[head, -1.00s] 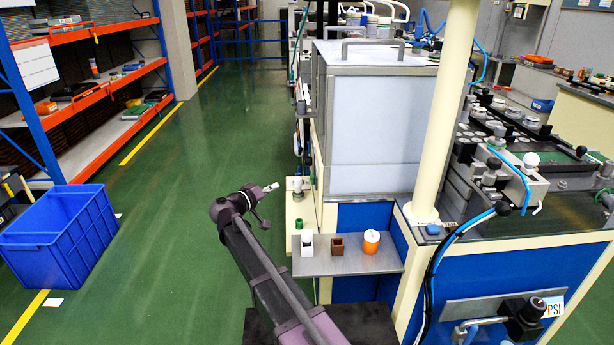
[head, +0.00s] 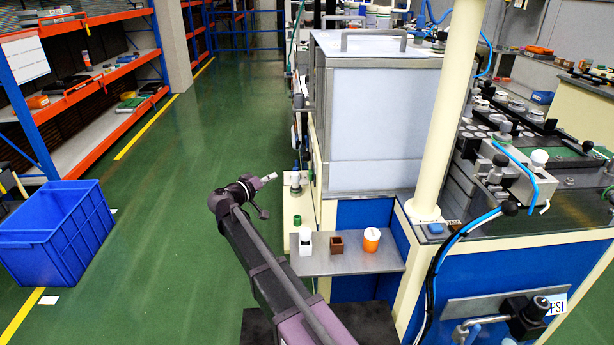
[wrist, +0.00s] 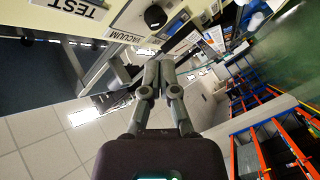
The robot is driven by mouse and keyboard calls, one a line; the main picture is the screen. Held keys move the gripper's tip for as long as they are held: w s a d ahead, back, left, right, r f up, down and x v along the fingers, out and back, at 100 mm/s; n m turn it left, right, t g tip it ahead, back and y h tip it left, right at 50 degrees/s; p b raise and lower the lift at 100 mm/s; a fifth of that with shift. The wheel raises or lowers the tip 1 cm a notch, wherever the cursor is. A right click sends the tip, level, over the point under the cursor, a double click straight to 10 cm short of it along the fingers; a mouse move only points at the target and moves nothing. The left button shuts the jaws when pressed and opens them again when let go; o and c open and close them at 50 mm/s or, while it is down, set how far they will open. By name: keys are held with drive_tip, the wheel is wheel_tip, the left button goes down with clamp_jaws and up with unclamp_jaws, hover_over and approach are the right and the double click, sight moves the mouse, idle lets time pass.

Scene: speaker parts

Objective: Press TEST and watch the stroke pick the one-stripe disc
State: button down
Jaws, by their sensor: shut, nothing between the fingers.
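My gripper (head: 268,178) is left of the white-and-grey machine, in front of its left side, at the end of my raised arm. It also shows in the wrist view (wrist: 157,64), fingers together and empty. A TEST label (wrist: 72,8) is on a cream panel at the upper left of the wrist view, partly cut by the edge. A VACUUM label (wrist: 124,36) is to its right, with a round black knob (wrist: 155,16) above it. My fingers are below these labels in the picture; contact with the panel does not show. I cannot make out a one-stripe disc.
A blue bin (head: 50,235) is left; green floor (head: 160,250) is clear between.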

drive_tip(key=d, duration=0.8)
drive_tip(key=shift+d, duration=0.2)
drive_tip(key=shift+d, duration=0.15)
idle(1.5)
drive_tip(key=shift+d, duration=0.3)
drive_tip(key=shift+d, duration=0.5)
idle(1.1)
drive_tip(key=shift+a, duration=3.45)
